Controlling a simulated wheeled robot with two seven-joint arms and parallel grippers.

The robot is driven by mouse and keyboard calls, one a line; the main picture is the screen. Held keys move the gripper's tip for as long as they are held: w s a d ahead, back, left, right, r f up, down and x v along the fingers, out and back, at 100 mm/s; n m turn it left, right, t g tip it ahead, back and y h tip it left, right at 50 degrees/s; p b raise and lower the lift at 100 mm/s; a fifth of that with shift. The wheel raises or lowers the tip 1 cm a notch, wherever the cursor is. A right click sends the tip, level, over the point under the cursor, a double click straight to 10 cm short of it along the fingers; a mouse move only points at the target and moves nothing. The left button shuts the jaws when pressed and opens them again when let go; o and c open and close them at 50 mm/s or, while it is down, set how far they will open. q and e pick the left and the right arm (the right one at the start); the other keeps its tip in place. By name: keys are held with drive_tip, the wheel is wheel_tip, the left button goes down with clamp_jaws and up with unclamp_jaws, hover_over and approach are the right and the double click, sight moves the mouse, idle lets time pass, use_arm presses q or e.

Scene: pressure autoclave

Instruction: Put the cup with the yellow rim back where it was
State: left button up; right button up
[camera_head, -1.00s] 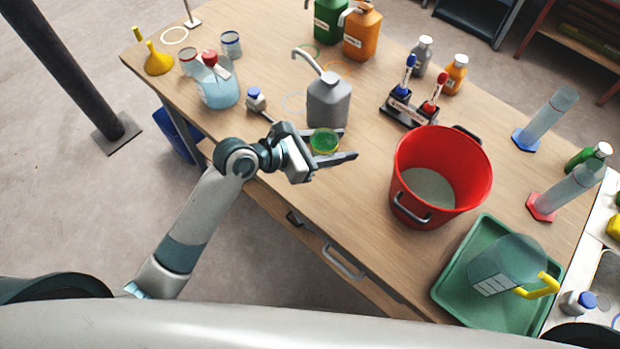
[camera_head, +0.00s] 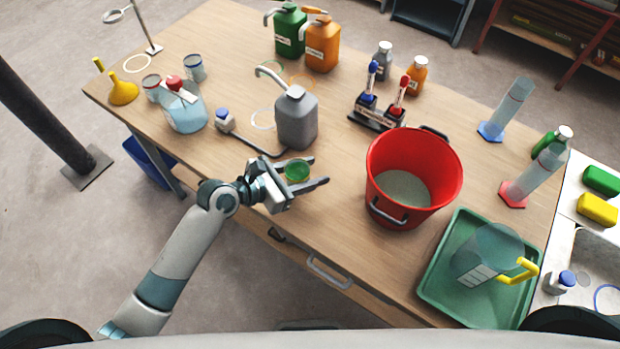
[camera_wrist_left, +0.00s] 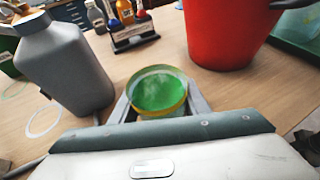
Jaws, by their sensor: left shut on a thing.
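The cup with the yellow rim (camera_head: 297,170) has green contents. It is between the fingers of my left gripper (camera_head: 305,172), just in front of the grey jug and over the near part of the table. In the left wrist view the cup (camera_wrist_left: 158,92) shows its yellow rim, roughly upright, with a finger on each side. Its base is hidden, so I cannot tell whether it touches the table. Two similar cups, one (camera_head: 152,88) beside the funnel and one (camera_head: 194,68) behind the blue-liquid beaker, stand at the left. My right gripper is not in view.
The grey jug (camera_head: 297,117) and red bucket (camera_head: 412,165) stand close to the cup. A beaker of blue liquid (camera_head: 186,112) and yellow funnel (camera_head: 123,92) are at the left. A pale ring (camera_head: 137,64) marks the tabletop. A green tray (camera_head: 440,285) is at right.

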use_arm(q)
drive_tip(key=shift+f, duration=1.9)
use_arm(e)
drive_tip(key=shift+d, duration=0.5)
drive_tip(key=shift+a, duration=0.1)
use_arm(q)
drive_tip(key=o, duration=1.1)
drive_tip(key=shift+f, duration=0.1)
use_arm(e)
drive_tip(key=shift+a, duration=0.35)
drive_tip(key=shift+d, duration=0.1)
